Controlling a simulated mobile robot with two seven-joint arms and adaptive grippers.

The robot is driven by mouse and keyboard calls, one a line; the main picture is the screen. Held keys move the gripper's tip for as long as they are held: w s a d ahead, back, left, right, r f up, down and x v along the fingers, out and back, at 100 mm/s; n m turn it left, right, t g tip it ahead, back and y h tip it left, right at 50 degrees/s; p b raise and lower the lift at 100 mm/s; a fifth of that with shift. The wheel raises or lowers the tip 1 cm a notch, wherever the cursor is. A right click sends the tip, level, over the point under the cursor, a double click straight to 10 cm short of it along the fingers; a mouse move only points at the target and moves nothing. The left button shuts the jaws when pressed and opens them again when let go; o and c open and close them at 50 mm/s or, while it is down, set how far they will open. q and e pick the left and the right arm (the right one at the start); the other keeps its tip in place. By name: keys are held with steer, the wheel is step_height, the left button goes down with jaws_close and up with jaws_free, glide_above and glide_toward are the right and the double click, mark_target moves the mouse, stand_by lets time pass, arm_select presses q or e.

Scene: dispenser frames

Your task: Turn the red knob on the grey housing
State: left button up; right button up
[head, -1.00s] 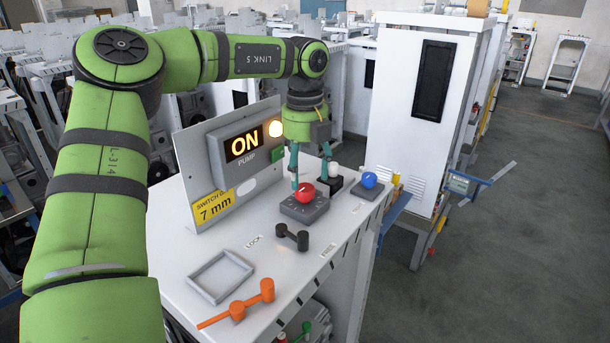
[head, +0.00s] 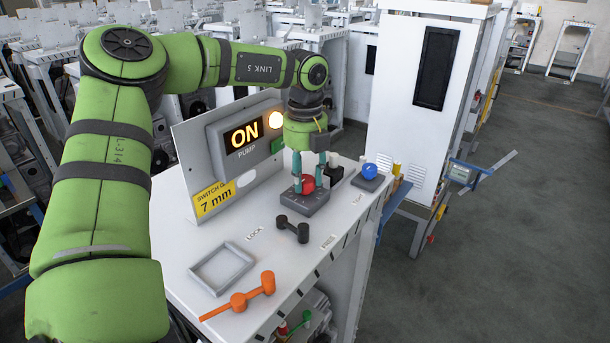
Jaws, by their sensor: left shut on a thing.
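The red knob (head: 308,184) sits on top of the small grey housing (head: 303,202) on the white bench. My left gripper (head: 309,183) points down from above, with one teal finger on each side of the knob. It is shut on the knob, and the fingers hide part of the knob's sides. My right gripper is not in view.
Behind the housing stands a panel with a lit "ON" pump display (head: 244,137).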

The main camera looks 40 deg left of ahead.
mark_target(306, 178)
arm_select(q)
steer(key=shift+f+m+b, duration=0.35)
steer(key=shift+m+b, duration=0.55)
steer(key=shift+b, duration=0.15)
steer(key=shift+r+m+b, duration=0.1)
steer(key=shift+m+b, duration=0.4)
steer(key=shift+m, duration=0.5)
steer(key=shift+r+m, duration=0.1)
steer(key=shift+m, duration=0.4)
steer(key=o, duration=1.2)
steer(key=shift+c, duration=0.2)
steer(key=shift+w, duration=0.15)
step_height(306, 178, up, 12)
